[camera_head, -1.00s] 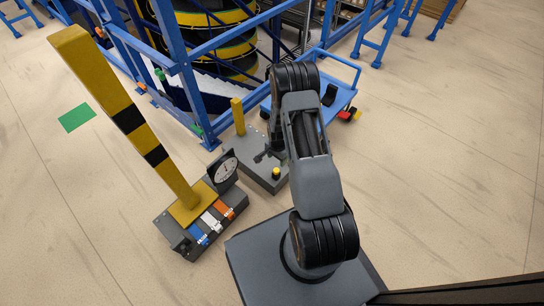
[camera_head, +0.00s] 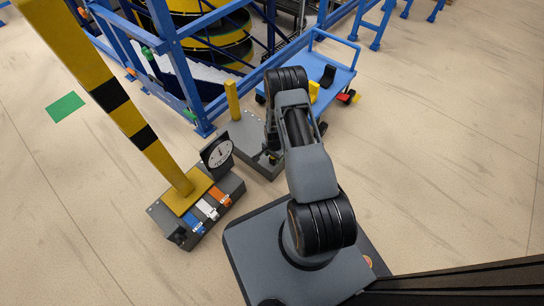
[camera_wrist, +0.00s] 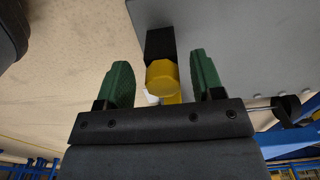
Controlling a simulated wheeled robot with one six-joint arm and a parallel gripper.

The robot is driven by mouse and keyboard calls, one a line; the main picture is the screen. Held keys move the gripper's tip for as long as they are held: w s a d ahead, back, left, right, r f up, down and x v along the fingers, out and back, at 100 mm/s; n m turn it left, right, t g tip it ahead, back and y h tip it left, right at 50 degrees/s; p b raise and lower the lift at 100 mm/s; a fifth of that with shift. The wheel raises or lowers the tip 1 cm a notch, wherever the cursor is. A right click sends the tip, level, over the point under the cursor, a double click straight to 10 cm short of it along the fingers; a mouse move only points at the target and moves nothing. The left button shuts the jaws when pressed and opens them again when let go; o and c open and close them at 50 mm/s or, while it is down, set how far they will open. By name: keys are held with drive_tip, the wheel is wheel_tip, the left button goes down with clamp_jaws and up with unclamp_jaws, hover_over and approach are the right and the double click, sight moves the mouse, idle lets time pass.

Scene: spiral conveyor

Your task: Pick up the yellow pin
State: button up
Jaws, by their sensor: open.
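The yellow pin (camera_wrist: 162,77) shows in the wrist view with a faceted yellow end, in front of a black block (camera_wrist: 160,44). It lies between the two green fingertips of my gripper (camera_wrist: 160,82). The fingers are open, with a gap on each side of the pin. In the head view my gripper (camera_head: 271,155) is low over the grey platform (camera_head: 246,133), and my arm hides much of it. I cannot make out the pin clearly there.
A short yellow post (camera_head: 233,100) stands on the platform. A box with a dial (camera_head: 218,153) and coloured switches (camera_head: 207,208) is to the left, under a tall yellow-black post (camera_head: 120,105). A blue cart (camera_head: 335,72) and blue frame stand behind. Open floor lies to the right.

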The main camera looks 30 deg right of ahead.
drive_tip(key=shift+c, duration=0.3)
drive_tip(key=c, duration=0.9)
drive_tip(key=o, duration=1)
drive_tip(key=shift+c, duration=0.2)
drive_tip(key=shift+r, duration=0.1)
wheel_tip(320, 180, up, 14)
drive_tip(key=p, duration=0.9)
wheel_tip(320, 180, down, 14)
drive_tip(key=b, duration=0.6)
